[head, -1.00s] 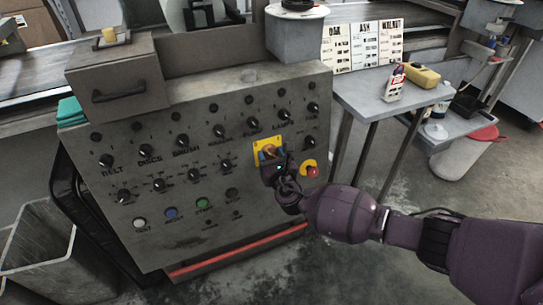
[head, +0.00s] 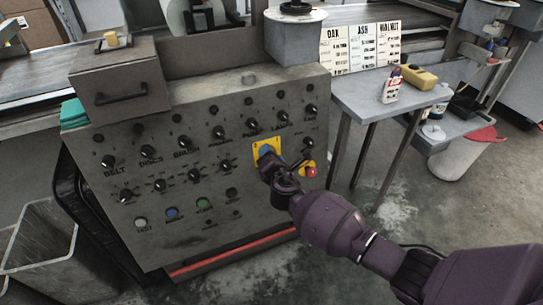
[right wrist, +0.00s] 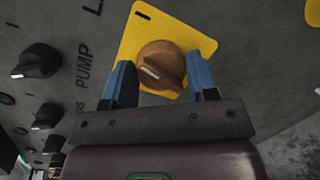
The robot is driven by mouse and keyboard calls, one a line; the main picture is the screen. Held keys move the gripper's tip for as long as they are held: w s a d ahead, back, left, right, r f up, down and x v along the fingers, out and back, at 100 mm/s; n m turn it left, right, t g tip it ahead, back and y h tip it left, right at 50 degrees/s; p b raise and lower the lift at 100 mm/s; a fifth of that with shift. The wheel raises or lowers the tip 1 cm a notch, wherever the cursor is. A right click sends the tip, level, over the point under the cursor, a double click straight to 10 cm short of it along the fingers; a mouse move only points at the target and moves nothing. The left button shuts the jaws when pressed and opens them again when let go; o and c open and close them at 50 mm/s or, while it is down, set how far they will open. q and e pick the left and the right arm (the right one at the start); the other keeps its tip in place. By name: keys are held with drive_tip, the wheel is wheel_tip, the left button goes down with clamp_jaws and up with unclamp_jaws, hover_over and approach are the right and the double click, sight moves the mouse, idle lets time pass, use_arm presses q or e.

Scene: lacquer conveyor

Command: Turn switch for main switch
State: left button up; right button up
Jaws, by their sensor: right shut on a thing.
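The main switch is a round orange-brown knob (right wrist: 160,66) with a pale mark on its grip bar. It sits on a yellow plate (right wrist: 190,35), which in the head view is on the right part of the grey control panel (head: 259,147). My right gripper (right wrist: 161,80) is shut on the knob, with one blue finger on each side of it. In the head view the right gripper (head: 267,157) covers most of the knob. My left gripper is not in view.
A red emergency button (head: 311,171) sits right beside my right wrist. Several black knobs and coloured buttons (head: 203,204) cover the panel. A grey side table (head: 365,100) with a bottle (head: 392,85) stands to the right. Open floor lies in front of it.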

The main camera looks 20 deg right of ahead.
drive_tip(key=shift+m+g, duration=0.3)
drive_tip(key=shift+m, duration=0.7)
drive_tip(key=m, duration=0.2)
drive_tip(key=shift+m+p, duration=0.3)
drive_tip(key=shift+p, duration=0.1)
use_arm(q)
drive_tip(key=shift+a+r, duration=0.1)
use_arm(e)
drive_tip(key=shift+f+m+g, duration=0.1)
drive_tip(key=shift+m+g, duration=0.2)
drive_tip(key=shift+m, duration=0.3)
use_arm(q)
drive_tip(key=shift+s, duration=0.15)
use_arm(e)
drive_tip(key=o, duration=0.9)
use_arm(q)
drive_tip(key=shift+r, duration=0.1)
